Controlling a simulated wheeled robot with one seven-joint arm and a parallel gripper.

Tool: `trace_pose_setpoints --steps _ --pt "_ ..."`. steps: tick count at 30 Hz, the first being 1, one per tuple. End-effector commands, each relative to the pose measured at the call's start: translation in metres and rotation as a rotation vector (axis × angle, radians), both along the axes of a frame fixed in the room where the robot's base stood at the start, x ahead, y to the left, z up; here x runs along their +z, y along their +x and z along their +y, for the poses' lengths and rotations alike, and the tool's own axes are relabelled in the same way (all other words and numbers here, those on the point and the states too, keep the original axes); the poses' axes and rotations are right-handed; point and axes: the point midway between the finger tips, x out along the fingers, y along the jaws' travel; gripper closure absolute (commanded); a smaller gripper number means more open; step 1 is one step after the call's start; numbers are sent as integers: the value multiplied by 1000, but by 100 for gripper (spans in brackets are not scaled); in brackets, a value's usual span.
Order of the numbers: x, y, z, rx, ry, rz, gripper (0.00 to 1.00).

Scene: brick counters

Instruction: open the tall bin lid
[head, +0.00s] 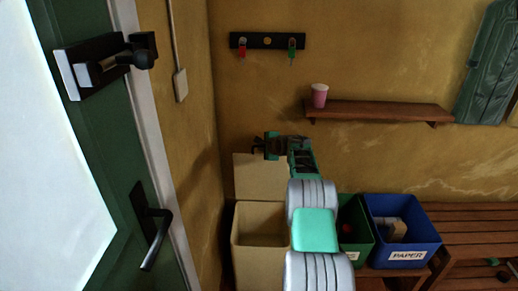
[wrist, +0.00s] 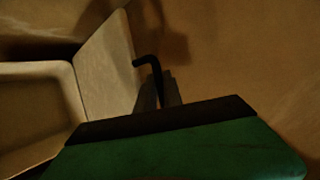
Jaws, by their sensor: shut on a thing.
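The tall bin (head: 262,239) is tan and stands against the wall below my arm. Its lid (head: 260,176) stands up nearly vertical at the back, and the mouth is open. In the wrist view the lid (wrist: 106,66) rises beside the bin's open rim (wrist: 38,69). My gripper (head: 262,146) is at the lid's top edge, shut on what looks like its dark handle. A black hooked piece (wrist: 151,66) shows at the fingers in the wrist view. The exact contact is dark and partly hidden.
A green bin (head: 358,247) and a blue paper bin (head: 403,235) stand to the right, partly behind my arm. A green door (head: 110,190) with a lever is at left. A shelf (head: 390,111) with a pink cup (head: 319,95) is above right.

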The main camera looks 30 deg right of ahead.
Motion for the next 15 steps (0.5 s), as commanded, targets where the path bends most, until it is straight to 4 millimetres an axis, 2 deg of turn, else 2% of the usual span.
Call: trace_pose_setpoints --steps 14,15 --pt "-3 -1 0 2 1 5 100" --pt "-3 -1 0 2 1 5 88"
